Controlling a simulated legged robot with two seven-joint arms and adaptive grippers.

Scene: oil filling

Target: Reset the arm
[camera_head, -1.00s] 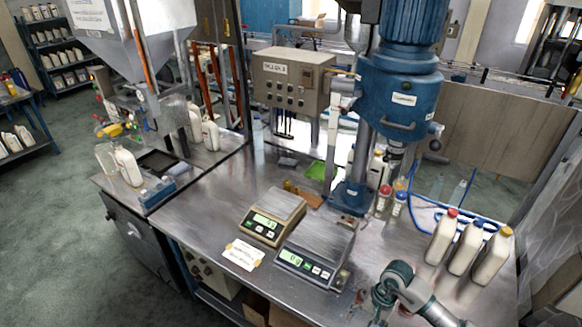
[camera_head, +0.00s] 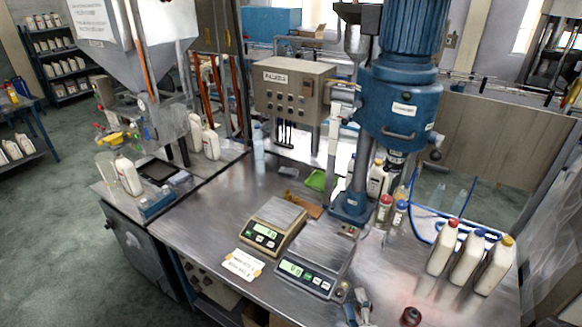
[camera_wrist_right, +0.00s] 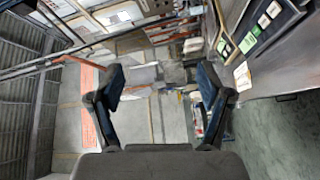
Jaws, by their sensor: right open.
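My right gripper shows in the right wrist view (camera_wrist_right: 161,82) with its two dark fingers wide apart and nothing between them. In the head view, small grey parts that look like its fingertips (camera_head: 355,303) show at the bottom edge, just right of the front scale. The rest of that arm is out of the picture. My left gripper is not in view.
Two scales, one tan (camera_head: 276,222) and one grey (camera_head: 314,264), stand on the metal table. White bottles with red, blue and yellow caps (camera_head: 467,260) stand at the right. A blue mixing machine (camera_head: 398,105) rises behind. A dark red round thing (camera_head: 411,316) is at the bottom edge.

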